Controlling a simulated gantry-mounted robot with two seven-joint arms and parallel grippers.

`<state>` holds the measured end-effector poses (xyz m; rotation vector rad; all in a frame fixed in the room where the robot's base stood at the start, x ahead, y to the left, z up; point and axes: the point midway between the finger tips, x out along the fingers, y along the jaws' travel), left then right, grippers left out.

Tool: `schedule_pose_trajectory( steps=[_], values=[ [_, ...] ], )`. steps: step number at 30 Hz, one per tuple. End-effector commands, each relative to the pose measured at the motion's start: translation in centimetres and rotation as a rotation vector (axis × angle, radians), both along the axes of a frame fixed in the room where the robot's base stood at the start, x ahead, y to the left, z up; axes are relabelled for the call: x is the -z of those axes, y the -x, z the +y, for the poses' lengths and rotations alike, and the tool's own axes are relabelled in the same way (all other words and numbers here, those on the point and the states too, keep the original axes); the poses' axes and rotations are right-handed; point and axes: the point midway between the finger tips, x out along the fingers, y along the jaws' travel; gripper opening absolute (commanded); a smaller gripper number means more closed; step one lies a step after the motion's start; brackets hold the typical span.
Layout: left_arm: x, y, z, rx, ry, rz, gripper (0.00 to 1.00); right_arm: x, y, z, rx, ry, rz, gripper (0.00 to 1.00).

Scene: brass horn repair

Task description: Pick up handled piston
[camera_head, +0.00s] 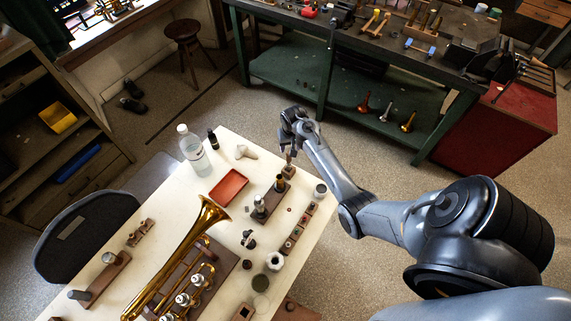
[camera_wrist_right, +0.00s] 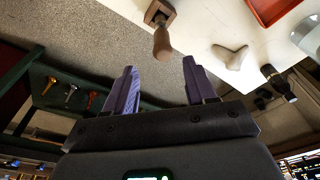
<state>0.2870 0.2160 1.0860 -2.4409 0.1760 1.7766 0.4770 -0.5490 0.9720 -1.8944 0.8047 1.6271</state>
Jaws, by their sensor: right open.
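A wooden handle standing in a small brown block, which looks like the handled piston (camera_head: 289,171), is at the far right corner of the cream table. In the right wrist view the handle (camera_wrist_right: 162,42) points toward my right gripper, and its lower part is hidden in the block. My right gripper (camera_head: 291,150) is close above it in the head view. In the right wrist view the two purple fingers of the gripper (camera_wrist_right: 159,80) are spread apart with nothing between them, and the handle's end is just beyond the fingertips. My left gripper is not in view.
A white cone-like piece (camera_head: 245,152), a dark small bottle (camera_head: 213,139), a clear bottle (camera_head: 193,150) and a red tray (camera_head: 229,187) stand nearby. A brown block with upright parts (camera_head: 270,203) is closer in. A brass trumpet (camera_head: 207,217) lies across the table. Open floor lies beyond the edge.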

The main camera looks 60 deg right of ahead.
Motion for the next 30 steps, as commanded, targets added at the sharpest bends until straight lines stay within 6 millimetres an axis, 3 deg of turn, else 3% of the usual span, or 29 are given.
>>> schedule_pose_trajectory(
  steps=[4,14,24,30],
  values=[
    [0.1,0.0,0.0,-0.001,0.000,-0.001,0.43,2.1,-0.1,-0.1,-0.002,-0.001,0.004,0.56],
    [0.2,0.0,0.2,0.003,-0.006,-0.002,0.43,4.1,-0.3,-0.1,-0.002,0.000,0.003,0.56],
    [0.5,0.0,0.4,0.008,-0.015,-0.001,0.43,8.1,-0.5,0.1,-0.002,0.001,0.002,0.56],
    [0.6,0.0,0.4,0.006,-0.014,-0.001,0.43,8.6,-0.6,0.0,-0.002,0.002,0.001,0.56]
  ],
)
